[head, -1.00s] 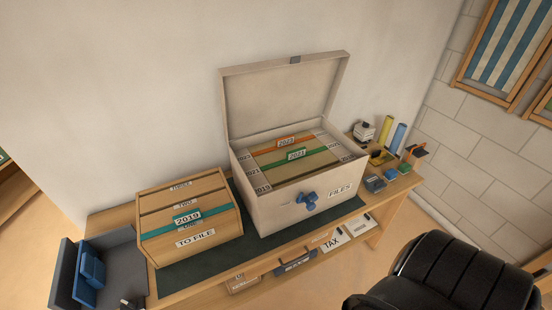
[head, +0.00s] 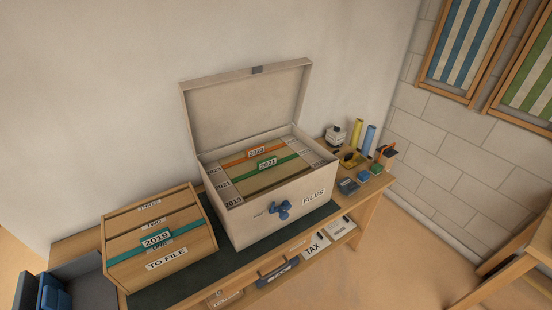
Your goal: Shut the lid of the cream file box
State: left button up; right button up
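The cream file box (head: 262,220) stands on a dark mat on the wooden desk, with a "FILES" label and a blue bow-like fitting on its front. Its lid (head: 250,104) is hinged at the back and stands open, upright and leaning slightly back near the wall, with a small grey catch (head: 257,70) on its top edge. Inside are folders (head: 262,172) with orange and green 2021–2023 tabs, lying below the rim as far as I can see. Neither of my grippers shows in the head view.
A wooden "TO FILE" box (head: 159,238) stands left of the cream box. A blue-grey tray (head: 75,285) is at the far left. Small items, including a blue cylinder (head: 369,138) and a yellow cylinder (head: 357,133), stand at the right end. A lower shelf holds a TAX folder (head: 312,247).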

aim_at(220, 109)
jog(key=i+l, duration=0.1)
jog(key=l, duration=0.95)
jog(key=i+l, duration=0.15)
jog(key=l, duration=0.35)
jog(key=i+l+z, duration=0.1)
jog(key=l, duration=0.4)
